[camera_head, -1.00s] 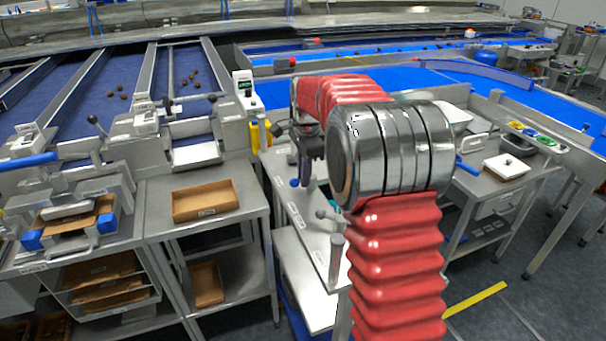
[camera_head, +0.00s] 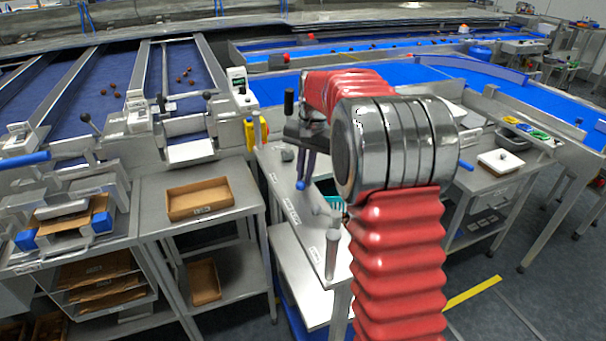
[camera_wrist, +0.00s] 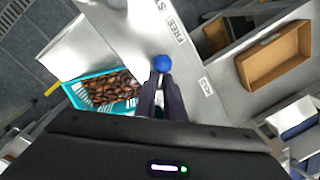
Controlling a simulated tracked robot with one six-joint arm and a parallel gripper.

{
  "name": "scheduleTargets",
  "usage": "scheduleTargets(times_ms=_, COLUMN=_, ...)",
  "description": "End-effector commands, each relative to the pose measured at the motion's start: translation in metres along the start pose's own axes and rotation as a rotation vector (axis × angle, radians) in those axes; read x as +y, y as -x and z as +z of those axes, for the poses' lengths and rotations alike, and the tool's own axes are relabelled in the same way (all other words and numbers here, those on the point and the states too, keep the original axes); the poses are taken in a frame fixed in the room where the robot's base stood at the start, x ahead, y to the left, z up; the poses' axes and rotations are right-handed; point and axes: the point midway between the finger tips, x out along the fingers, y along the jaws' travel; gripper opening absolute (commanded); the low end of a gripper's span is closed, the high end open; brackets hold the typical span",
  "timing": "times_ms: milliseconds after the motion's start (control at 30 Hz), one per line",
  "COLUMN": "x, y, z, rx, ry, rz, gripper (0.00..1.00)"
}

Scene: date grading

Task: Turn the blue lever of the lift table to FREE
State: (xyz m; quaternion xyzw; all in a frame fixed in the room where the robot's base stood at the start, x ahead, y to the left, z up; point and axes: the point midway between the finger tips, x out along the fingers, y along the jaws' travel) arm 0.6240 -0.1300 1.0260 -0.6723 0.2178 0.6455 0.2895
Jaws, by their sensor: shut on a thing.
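The lever's blue ball knob (camera_wrist: 162,63) shows in the wrist view at the tips of my gripper (camera_wrist: 161,82). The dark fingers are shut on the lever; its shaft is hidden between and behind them. The FREE label (camera_wrist: 179,31) lies on the grey lift table (camera_wrist: 213,113), up and to the right of the knob, and a second label (camera_wrist: 206,86) lies to the lower right. In the head view my gripper (camera_head: 307,168) points down over the table, with the blue knob (camera_head: 300,185) low beside the fingers.
A teal crate of dark dates (camera_wrist: 105,88) stands left of my fingers in the wrist view. A grey upright post (camera_head: 332,252) rises at the table's near corner. A cardboard tray (camera_head: 198,200) lies on the bench to the left. Floor shows at the right.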

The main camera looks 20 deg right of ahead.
Motion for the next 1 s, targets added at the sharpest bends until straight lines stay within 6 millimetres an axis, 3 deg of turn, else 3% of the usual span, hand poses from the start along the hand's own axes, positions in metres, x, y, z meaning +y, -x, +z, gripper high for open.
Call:
scheduleTargets(times_ms=567, x=-0.0001, y=0.0022, z=-0.0017, rx=0.001, ry=0.05, rz=-0.003, gripper=0.0)
scheduleTargets(times_ms=600, x=-0.0001, y=0.0022, z=-0.0017, rx=0.001, ry=0.05, rz=-0.003, gripper=0.11)
scheduleTargets(times_ms=833, x=0.0003, y=0.0012, z=-0.001, rx=-0.002, ry=0.049, rz=-0.002, gripper=0.27)
scheduleTargets(times_ms=1000, x=0.0006, y=0.0008, z=-0.0006, rx=-0.003, ry=0.048, rz=-0.001, gripper=0.27)
